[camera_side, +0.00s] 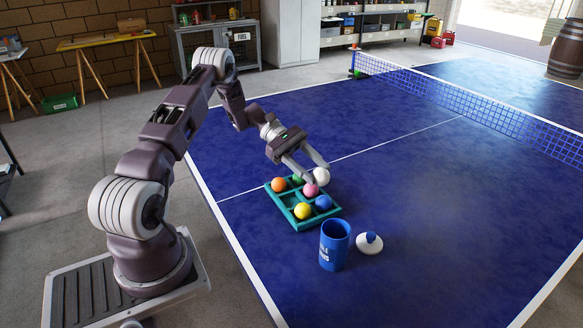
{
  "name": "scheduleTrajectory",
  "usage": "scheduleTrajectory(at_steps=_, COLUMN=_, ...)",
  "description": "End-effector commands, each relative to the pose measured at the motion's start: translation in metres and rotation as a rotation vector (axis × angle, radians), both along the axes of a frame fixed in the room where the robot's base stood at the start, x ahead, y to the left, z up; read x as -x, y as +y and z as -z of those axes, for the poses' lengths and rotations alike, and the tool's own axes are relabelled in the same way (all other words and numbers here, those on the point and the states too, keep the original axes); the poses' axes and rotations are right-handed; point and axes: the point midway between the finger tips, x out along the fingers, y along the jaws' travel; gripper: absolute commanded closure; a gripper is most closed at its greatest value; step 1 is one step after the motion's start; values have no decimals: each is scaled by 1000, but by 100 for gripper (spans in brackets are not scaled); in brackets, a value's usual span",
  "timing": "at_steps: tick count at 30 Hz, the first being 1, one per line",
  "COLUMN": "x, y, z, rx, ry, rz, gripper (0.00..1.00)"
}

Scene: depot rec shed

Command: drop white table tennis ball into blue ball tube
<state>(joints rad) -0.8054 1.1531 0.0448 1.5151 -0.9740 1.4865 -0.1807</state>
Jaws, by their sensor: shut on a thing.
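The white table tennis ball (321,177) is between the fingertips of my gripper (318,175), which is shut on it. The ball shows over the far right side of the teal tray (319,222); its exact height above the tray is hard to tell. The blue ball tube (335,247) stands upright on the table in front of the tray, to the right. Its top is open, with pale lettering on its side. My gripper is behind the tube in the picture and apart from it.
The tray's compartments hold orange (278,184), green (298,180), pink (311,190), blue (324,202) and yellow (303,211) balls. The blue table (430,220) is clear further right, up to the net (470,98).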

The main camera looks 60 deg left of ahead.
Motion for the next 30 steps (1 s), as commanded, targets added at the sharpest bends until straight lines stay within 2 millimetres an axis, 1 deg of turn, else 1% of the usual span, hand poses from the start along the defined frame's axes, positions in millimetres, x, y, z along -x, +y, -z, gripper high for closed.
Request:
scheduleTrajectory(at_steps=1, x=-1, y=-25, z=-11, rx=-1, ry=-4, rz=76, gripper=95)
scheduleTrajectory(at_steps=2, x=0, y=-40, z=-18, rx=-1, ry=-3, rz=121, gripper=95)
scheduleTrajectory(at_steps=3, x=2, y=-60, z=-26, rx=-2, ry=-2, rz=183, gripper=95)
scheduleTrajectory(at_steps=6, x=11, y=-100, z=-43, rx=-6, ry=-1, rz=318, gripper=95)
scheduleTrajectory(at_steps=9, x=20, y=-126, z=-54, rx=-10, ry=1, rz=409, gripper=95)
scheduleTrajectory(at_steps=10, x=22, y=-131, z=-56, rx=-12, ry=2, rz=427, gripper=95)
scheduleTrajectory(at_steps=12, x=25, y=-138, z=-58, rx=-13, ry=3, rz=453, gripper=95)
scheduleTrajectory(at_steps=14, x=26, y=-140, z=-56, rx=-12, ry=4, rz=462, gripper=95)
scheduleTrajectory(at_steps=24, x=26, y=-140, z=-9, rx=-12, ry=5, rz=461, gripper=95)
scheduleTrajectory(at_steps=27, x=26, y=-140, z=-2, rx=-13, ry=4, rz=461, gripper=95)
scheduleTrajectory(at_steps=30, x=26, y=-140, z=1, rx=-13, ry=4, rz=460, gripper=95)
